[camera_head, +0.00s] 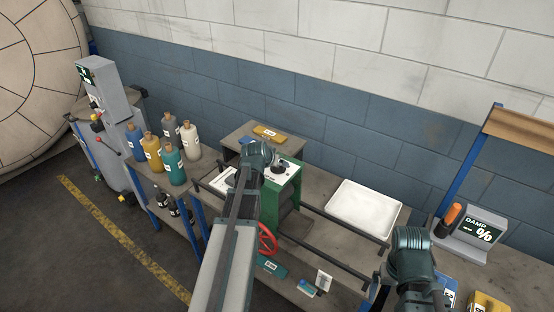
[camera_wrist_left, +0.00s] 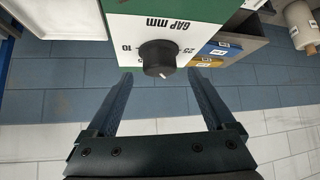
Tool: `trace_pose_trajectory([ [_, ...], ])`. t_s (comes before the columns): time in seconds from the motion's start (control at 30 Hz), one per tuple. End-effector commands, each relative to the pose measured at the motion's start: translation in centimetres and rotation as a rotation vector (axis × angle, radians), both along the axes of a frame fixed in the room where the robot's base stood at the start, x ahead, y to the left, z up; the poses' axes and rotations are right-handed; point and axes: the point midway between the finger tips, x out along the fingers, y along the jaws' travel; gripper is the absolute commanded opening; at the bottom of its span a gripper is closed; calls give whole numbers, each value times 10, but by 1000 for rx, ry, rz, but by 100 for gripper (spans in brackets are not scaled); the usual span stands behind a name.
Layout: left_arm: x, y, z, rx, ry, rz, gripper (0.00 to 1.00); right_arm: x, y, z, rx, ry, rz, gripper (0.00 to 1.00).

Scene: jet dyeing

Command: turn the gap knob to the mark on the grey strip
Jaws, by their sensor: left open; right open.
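The gap knob (camera_wrist_left: 158,58) is a black round knob with a white pointer line, on a white panel (camera_wrist_left: 125,28) marked "GAP mm", "10" and "25". In the left wrist view the line points toward the picture's bottom, slightly right. The knob also shows in the head view (camera_head: 279,169), on top of the green machine (camera_head: 292,192). My left gripper (camera_wrist_left: 160,78) is open and empty; its fingertips lie either side of and just below the knob in the picture, not closed on it. My right gripper (camera_head: 378,288) is open, low at the right, partly hidden. I cannot identify a marked grey strip.
A white tray (camera_head: 364,208) lies right of the machine. A damp meter (camera_head: 478,234) stands further right. Several bottles (camera_head: 173,165) stand on a shelf at left. A red handwheel (camera_head: 267,240) is on the machine's front. A yellow block (camera_head: 268,132) lies behind it.

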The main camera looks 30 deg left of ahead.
Motion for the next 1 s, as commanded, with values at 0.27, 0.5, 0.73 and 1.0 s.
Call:
trace_pose_trajectory([
  [0.27, -45, -9, 51, 0, 0, 1, 88, 0, 0, 51, 0, 2, 1, 100],
  [0.5, -67, -13, 70, 1, 1, -1, 88, -1, 0, 70, -1, 3, 3, 100],
  [0.73, -68, -13, 69, 0, 1, -1, 88, -1, 0, 69, -1, 3, 4, 100],
  [1.0, -66, -12, 66, 1, 1, -1, 88, -1, 0, 66, -1, 3, 4, 100],
])
